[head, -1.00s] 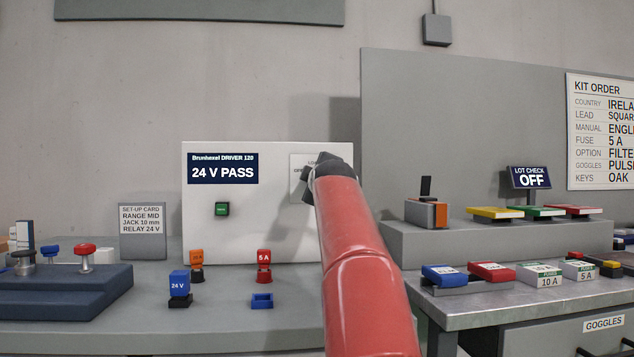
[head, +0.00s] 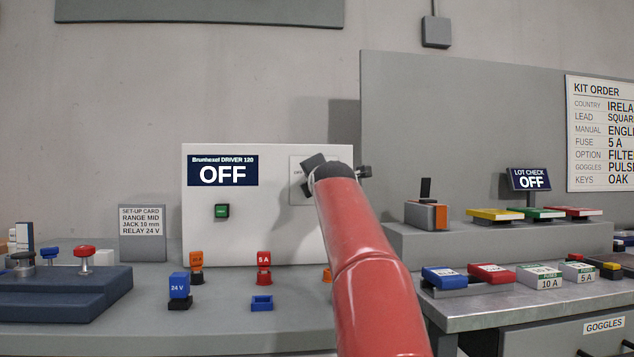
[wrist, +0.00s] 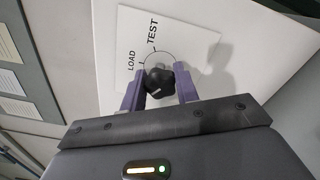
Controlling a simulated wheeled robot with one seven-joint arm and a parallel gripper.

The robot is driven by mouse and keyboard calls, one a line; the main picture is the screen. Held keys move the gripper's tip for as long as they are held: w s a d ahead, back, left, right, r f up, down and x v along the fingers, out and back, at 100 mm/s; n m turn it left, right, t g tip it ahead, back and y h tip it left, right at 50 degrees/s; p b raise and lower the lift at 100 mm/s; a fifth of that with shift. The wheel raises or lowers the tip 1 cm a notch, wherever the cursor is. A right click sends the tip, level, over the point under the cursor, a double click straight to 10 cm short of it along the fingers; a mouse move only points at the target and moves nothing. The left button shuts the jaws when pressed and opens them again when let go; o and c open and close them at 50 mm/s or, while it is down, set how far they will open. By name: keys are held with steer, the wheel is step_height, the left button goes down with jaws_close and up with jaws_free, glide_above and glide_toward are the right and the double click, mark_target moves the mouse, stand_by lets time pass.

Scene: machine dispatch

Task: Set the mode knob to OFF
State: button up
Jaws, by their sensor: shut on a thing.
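The black mode knob (wrist: 159,83) shows in the wrist view, on a white plate (wrist: 185,45) lettered LOAD and TEST. My gripper (wrist: 160,92) is shut on the knob, with one purple finger on each side of it. A white pointer line shows on the knob's face. In the head view my red arm and wrist hide the knob, and part of the plate (head: 297,172) shows beside them. The display (head: 223,172) on the white Brunhexel DRIVER 120 panel (head: 270,225) reads OFF.
A green button (head: 222,211) is on the panel. Orange, red and blue relays and fuses stand on the bench before it. A blue stepped block (head: 65,290) is at left. A shelf with coloured boxes is at right.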

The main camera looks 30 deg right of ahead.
steer(key=shift+f+n, duration=0.1)
steer(key=shift+n, duration=0.5)
steer(key=o, duration=1)
steer(key=shift+c, duration=0.2)
steer(key=b+v, duration=0.3)
steer(key=v, duration=0.4)
steer(key=shift+s+a, duration=0.2)
steer(key=shift+s, duration=0.15)
